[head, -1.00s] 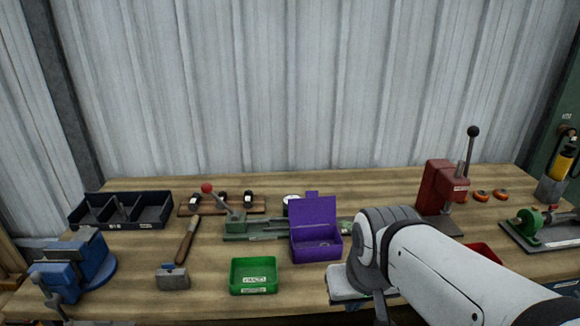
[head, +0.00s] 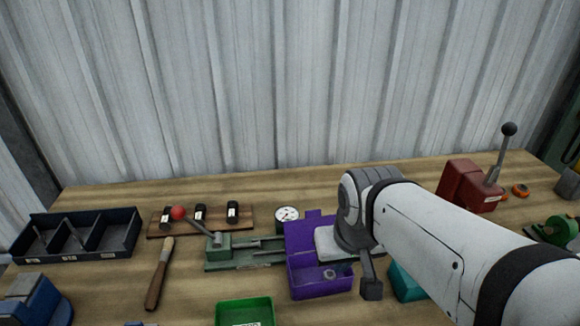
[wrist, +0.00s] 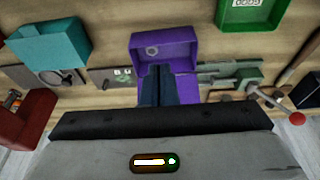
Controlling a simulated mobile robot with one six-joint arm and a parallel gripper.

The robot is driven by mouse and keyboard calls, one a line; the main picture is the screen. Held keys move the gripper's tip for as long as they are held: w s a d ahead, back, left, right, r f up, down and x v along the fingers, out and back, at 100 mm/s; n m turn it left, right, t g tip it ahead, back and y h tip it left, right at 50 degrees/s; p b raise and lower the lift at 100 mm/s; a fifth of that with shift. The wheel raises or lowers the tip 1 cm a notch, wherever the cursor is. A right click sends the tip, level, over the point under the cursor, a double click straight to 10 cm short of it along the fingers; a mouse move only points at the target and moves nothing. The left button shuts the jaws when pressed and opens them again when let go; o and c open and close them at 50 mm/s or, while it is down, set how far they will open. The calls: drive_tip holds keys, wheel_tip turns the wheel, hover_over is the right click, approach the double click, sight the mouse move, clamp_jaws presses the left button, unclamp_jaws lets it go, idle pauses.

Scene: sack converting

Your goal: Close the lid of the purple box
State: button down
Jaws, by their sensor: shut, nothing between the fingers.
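The purple box (head: 322,289) stands on the bench with its lid (head: 304,236) open, raised at the back edge and partly hidden by my arm. A small round metal part lies inside the box. In the wrist view the box (wrist: 190,45) is at the top centre, with purple lid surface on both sides of my fingers. My gripper (wrist: 158,70) is shut and empty, its dark fingers in front of the lid in that view. I cannot tell whether they touch it.
A green tray (head: 245,312) stands at the front left of the box, and a teal bin (head: 405,283) to its right. A green fixture (head: 226,255) and a dial gauge (head: 287,214) are close by to the left and behind. A red press (head: 468,185) stands at the back right.

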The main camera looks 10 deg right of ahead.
drive_tip(key=w+r+g, duration=0.2)
drive_tip(key=w, duration=1)
drive_tip(key=w+r+g, duration=0.1)
drive_tip(key=w+r, duration=0.1)
drive_tip(key=w, duration=1)
wheel_tip(320, 180, down, 8)
drive_tip(key=s+p, duration=0.2)
drive_tip(key=shift+s+a+f, duration=0.25)
drive_tip(key=shift+s, duration=0.15)
drive_tip(key=shift+a, duration=0.1)
